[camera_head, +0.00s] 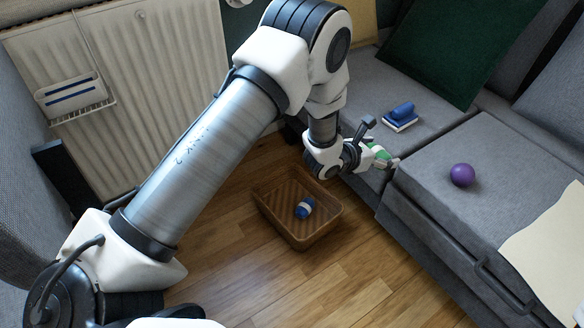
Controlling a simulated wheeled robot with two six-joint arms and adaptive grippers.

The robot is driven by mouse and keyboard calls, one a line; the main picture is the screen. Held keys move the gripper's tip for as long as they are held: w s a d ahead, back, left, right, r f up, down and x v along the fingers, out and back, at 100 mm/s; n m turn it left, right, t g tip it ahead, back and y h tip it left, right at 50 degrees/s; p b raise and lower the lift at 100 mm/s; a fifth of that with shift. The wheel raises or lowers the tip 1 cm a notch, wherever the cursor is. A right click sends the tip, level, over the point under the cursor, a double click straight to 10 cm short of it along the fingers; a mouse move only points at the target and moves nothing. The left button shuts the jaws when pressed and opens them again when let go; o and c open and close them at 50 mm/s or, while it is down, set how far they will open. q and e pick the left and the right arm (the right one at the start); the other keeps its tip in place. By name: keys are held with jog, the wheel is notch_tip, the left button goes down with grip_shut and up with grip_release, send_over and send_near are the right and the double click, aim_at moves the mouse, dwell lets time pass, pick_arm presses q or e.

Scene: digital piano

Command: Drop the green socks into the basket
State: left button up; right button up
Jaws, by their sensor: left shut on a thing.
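The green socks (379,153) show as a small green patch between the fingers of my left gripper (386,161). My left gripper is shut on them, over the front edge of the grey sofa, up and to the right of the basket. Much of the socks is hidden by the gripper. The brown basket (275,222) stands on the wooden floor, below and left of the gripper. A blue and white rolled item (305,208) lies inside it. My right gripper is not in view.
A purple ball (462,175) and a blue item on a white and blue block (402,117) rest on the sofa (440,215). A cream cloth (550,255) lies at the right. A radiator (150,90) stands at the back left. The floor in front of the basket is clear.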

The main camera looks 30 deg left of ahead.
pick_arm(q)
jog(key=a+f+b, duration=0.2)
jog(key=a+f, duration=1.3)
jog(key=a, duration=0.4)
jog(key=s+a+f+b, duration=0.3)
jog(key=a+f+b, duration=0.2)
jog(key=f, duration=0.6)
jog(key=shift+s+b, duration=0.2)
jog(key=shift+b, duration=0.75)
jog(key=shift+r, duration=0.1)
jog(key=o, duration=0.8)
jog(key=shift+o, duration=0.2)
